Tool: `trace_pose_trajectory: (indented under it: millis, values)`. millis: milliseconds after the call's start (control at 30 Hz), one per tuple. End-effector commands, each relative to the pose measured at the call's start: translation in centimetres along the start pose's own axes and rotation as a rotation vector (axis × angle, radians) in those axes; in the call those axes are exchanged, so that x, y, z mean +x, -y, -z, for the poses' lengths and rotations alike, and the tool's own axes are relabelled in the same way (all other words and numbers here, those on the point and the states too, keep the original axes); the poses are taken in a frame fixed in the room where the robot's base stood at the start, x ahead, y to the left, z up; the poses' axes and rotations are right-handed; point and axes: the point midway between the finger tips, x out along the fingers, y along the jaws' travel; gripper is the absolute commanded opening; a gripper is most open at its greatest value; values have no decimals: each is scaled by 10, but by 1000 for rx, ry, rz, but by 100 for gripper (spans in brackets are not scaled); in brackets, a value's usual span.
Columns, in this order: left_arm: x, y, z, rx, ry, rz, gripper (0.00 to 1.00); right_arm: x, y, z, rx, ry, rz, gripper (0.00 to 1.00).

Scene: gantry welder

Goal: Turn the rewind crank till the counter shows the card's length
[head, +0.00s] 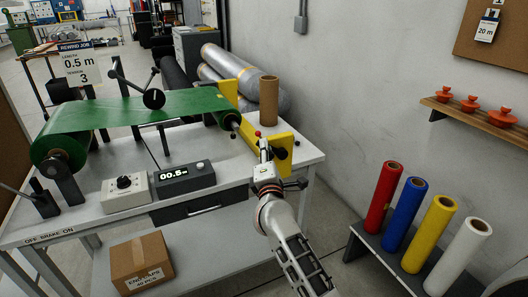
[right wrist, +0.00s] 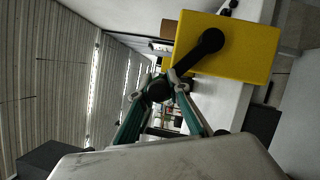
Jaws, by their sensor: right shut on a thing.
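The job card (head: 75,66) reads length 0.5 m and tension 3. The counter (head: 184,178) on the bench shows 00.5 m. Green web (head: 150,108) runs from the large roll (head: 58,150) at left to the rewind end at right. A yellow end plate (head: 279,153) stands there; the right wrist view also shows the yellow plate (right wrist: 258,48) with the black crank arm (right wrist: 195,58) on it. My right gripper (head: 264,152) is shut on the crank's handle (right wrist: 158,89), whose end is partly hidden by the fingers. My left gripper is not in view.
A white dial box (head: 125,192) stands beside the counter, and a brake lever (head: 42,196) at the bench's left end. A cardboard tube (head: 269,100) stands behind the yellow plate. Coloured rolls (head: 406,214) stand in a rack at right. A carton (head: 141,263) is on the lower shelf.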

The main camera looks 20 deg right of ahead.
Motion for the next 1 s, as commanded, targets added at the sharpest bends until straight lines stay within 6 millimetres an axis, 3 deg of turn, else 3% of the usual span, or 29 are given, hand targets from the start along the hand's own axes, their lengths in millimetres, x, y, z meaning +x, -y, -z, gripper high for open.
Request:
trace_pose_trajectory:
  millis: [33,600,633,700,1000]
  values:
    - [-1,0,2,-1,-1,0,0,3,-12,-6,-3,7,-18,0]
    - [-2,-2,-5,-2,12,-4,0,4,-12,-9,-4,8,-17,0]
    - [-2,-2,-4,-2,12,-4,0,4,-12,-9,-4,8,-17,22]
    - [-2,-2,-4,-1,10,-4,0,4,-11,-8,-4,8,-16,34]
    - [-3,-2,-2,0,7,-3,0,2,-5,-6,-3,4,-7,34]
